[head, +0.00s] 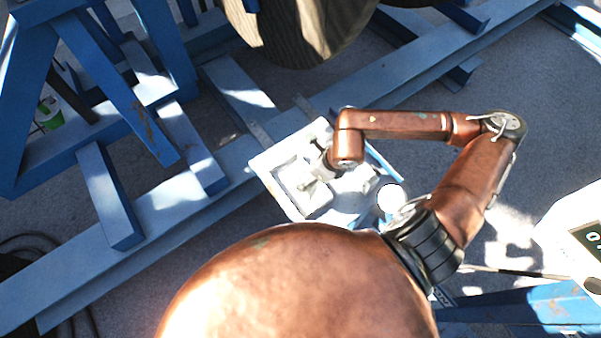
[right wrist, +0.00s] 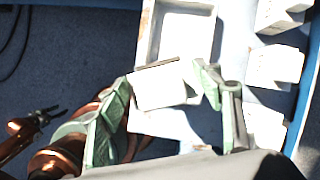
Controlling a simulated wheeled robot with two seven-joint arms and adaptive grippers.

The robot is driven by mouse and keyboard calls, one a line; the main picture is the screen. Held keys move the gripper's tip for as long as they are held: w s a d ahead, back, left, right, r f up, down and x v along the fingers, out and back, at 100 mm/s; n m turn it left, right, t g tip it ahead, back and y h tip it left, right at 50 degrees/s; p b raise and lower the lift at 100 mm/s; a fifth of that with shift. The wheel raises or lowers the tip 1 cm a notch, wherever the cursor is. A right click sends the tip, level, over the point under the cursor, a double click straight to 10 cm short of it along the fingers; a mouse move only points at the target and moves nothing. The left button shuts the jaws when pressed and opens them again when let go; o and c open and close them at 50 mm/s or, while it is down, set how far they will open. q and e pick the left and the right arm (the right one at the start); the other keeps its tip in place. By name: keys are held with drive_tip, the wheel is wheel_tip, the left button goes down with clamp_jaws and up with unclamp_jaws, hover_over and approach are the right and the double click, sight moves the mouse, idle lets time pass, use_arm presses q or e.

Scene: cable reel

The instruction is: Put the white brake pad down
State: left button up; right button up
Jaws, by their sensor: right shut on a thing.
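My right gripper (head: 313,182) is over a pale tray (head: 271,186) in the head view. In the right wrist view its green fingers (right wrist: 162,80) stand on either side of the white brake pad (right wrist: 158,92), a pale block with a dark top edge, and are shut on it. The pad is at the near end of a white rectangular recess (right wrist: 147,30). Whether its underside touches the surface below is hidden. A dark, claw-like end on a copper arm, apparently my left gripper (right wrist: 34,120), shows at the left of the wrist view, too small to judge.
Several other white blocks (right wrist: 275,64) stand along the right side in the wrist view, near a blue edge. In the head view, blue steel beams (head: 180,205) run beside the tray. A round white object (head: 391,198) is right of it, and a white device (head: 575,225) stands far right.

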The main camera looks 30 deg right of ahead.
drive_tip(key=w+f, duration=0.6)
drive_tip(key=f, duration=0.3)
drive_tip(key=shift+w+d+f, duration=0.3)
drive_tip(key=shift+w+d, duration=0.05)
drive_tip(key=shift+d, duration=0.05)
drive_tip(key=shift+f, duration=0.1)
drive_tip(key=o, duration=2.1)
drive_tip(key=shift+s, duration=0.1)
drive_tip(key=v, duration=1.2)
drive_tip(key=shift+c, duration=0.7)
